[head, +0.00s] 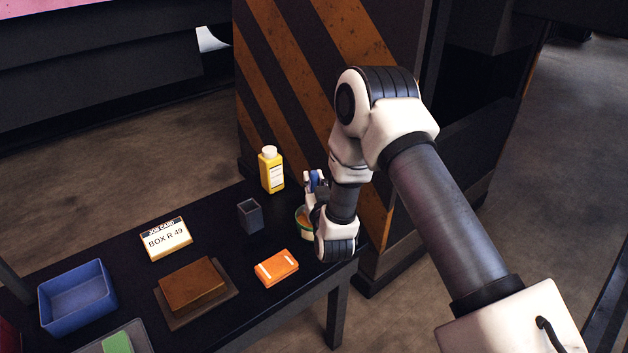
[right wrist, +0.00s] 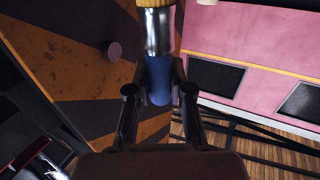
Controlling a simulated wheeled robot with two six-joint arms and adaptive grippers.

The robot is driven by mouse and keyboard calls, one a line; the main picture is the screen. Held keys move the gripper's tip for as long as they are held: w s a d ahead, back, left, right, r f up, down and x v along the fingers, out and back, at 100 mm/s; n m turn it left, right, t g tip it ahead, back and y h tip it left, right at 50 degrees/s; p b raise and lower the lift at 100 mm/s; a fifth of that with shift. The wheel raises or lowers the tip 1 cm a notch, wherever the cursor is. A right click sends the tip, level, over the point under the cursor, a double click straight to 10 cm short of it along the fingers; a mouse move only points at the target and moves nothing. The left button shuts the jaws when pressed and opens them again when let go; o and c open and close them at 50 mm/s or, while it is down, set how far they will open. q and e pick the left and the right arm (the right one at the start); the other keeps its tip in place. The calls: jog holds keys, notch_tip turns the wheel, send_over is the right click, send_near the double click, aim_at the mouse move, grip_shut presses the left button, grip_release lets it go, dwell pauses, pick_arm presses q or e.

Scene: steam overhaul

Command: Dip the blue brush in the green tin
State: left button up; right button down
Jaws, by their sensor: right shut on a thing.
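The blue brush (right wrist: 157,75) is held in my right gripper (right wrist: 160,90), whose fingers are shut on its blue handle. The right wrist view shows its metal ferrule, and its tan end is cut off at the top edge. In the head view a bit of the blue handle (head: 314,179) shows at my right gripper (head: 312,183). The green tin (head: 301,226) stands at the table's right end, partly hidden behind my right wrist. The gripper is over or beside the tin; I cannot tell whether the brush tip is inside it. My left gripper is not in view.
A yellow bottle (head: 271,170) and a small grey cup (head: 250,216) stand left of the tin. An orange box (head: 276,268) lies in front. A job card (head: 166,239), brown block (head: 193,284) and blue bin (head: 77,297) are farther left. A striped pillar (head: 290,90) rises behind.

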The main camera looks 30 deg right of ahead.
jog(key=shift+r+p, duration=2.7)
jog(key=shift+r, duration=0.85)
jog(key=shift+f, duration=0.1)
